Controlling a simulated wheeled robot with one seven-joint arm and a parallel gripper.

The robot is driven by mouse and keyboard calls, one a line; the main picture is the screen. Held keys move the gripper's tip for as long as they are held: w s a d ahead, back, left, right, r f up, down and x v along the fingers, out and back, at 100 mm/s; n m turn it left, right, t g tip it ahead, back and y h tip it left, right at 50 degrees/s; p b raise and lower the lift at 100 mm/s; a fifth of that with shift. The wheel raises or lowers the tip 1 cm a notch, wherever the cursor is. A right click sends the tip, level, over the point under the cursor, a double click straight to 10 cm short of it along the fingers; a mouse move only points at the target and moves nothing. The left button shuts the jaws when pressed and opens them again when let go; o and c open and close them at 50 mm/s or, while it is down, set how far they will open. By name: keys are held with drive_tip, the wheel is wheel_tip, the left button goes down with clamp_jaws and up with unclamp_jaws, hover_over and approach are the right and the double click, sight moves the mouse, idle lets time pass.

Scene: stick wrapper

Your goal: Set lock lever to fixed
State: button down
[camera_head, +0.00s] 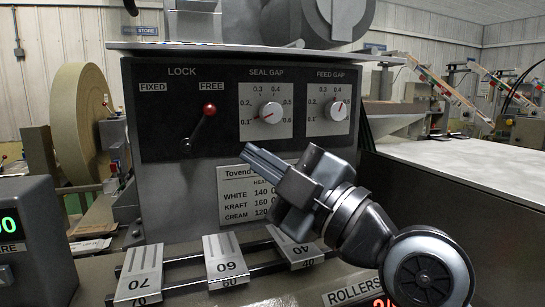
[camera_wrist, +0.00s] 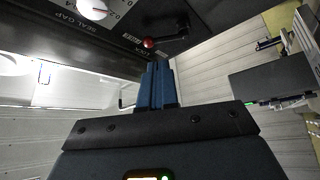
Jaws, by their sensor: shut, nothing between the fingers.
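The lock lever (camera_head: 199,128) is a black rod with a red ball knob on the dark panel. It tilts up and right, with its knob under the FREE label (camera_head: 212,86). The FIXED label (camera_head: 153,87) is at the upper left of the lever. My gripper (camera_head: 247,150) is in front of the panel, to the lower right of the knob and apart from it in the head view. Its fingers are shut and empty. In the wrist view, the red knob (camera_wrist: 149,43) appears just beyond the shut fingertips (camera_wrist: 163,66).
The seal gap dial (camera_head: 270,112) and feed gap dial (camera_head: 335,110) are right of the lever. The panel left of the lever is clear.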

sight(202, 122)
drive_tip(key=p+x, duration=0.3)
drive_tip(key=x, duration=0.6)
drive_tip(key=shift+w+a, duration=0.15)
drive_tip(key=shift+a+r+n+g+b, duration=0.15)
drive_tip(key=shift+r+n+g+b, duration=0.25)
drive_tip(key=shift+n+b, duration=0.45)
drive_tip(key=a+n+g+h, duration=0.1)
drive_tip(key=n, duration=0.2)
drive_tip(key=a+r+n+g+h+b, duration=0.1)
drive_tip(key=n, duration=0.1)
drive_tip(key=s+a+r+n+g+h, duration=0.1)
drive_tip(key=n+g+h, duration=0.1)
drive_tip(key=n, duration=0.1)
drive_tip(key=shift+s+a+n+b, duration=0.1)
drive_tip(key=shift+a+n+b, duration=0.25)
drive_tip(key=shift+a+f, duration=0.1)
drive_tip(key=shift+f, duration=0.1)
